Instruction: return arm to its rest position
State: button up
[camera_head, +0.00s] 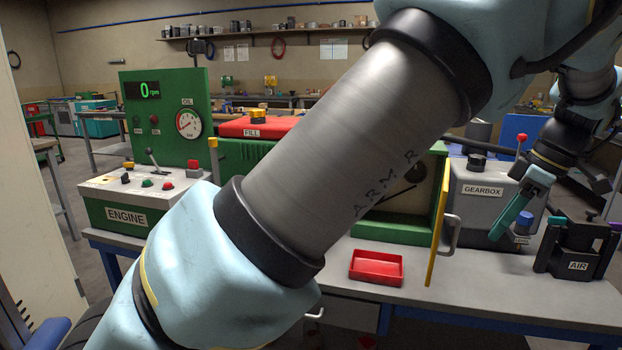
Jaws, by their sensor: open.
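My arm, marked ARM R, crosses the view from the lower left to the upper right and bends back down at the right edge. My gripper (553,225) hangs at the right, in front of the gearbox and above the black AIR stand (578,266). Its teal-tipped fingers are spread wide apart, and I see nothing held between them. The right finger is partly cut off by the picture edge. I cannot tell whether the left finger touches anything near the gearbox (483,195).
A bench (455,296) holds a green engine panel (170,115), a red-topped FILL unit (245,128), a red tray (377,267) and an open yellow-edged door (438,225). My arm hides the bench's middle. A pale cabinet (35,220) stands close at the left.

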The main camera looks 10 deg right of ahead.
jog(key=w+a+f+m+g+h, duration=0.1)
jog(key=w+a, duration=0.4)
jog(key=a, duration=0.3)
jog(key=w+a+f+m, duration=0.1)
jog(key=w+a+f, duration=0.1)
jog(key=w+a, duration=0.5)
jog(key=w+a+f+m+g+h, duration=0.15)
jog(key=w+a, duration=0.25)
jog(key=a, duration=0.6)
jog(key=s+a+f+m+t, duration=0.1)
jog(key=s+a, duration=0.3)
jog(key=a, duration=0.8)
jog(key=s+a+f+m, duration=0.2)
jog(key=s+a+m, duration=0.1)
jog(key=a, duration=0.9)
jog(key=shift+s+a+m+t+h, duration=0.35)
jog(key=shift+m, duration=0.4)
jog(key=shift+f, duration=0.1)
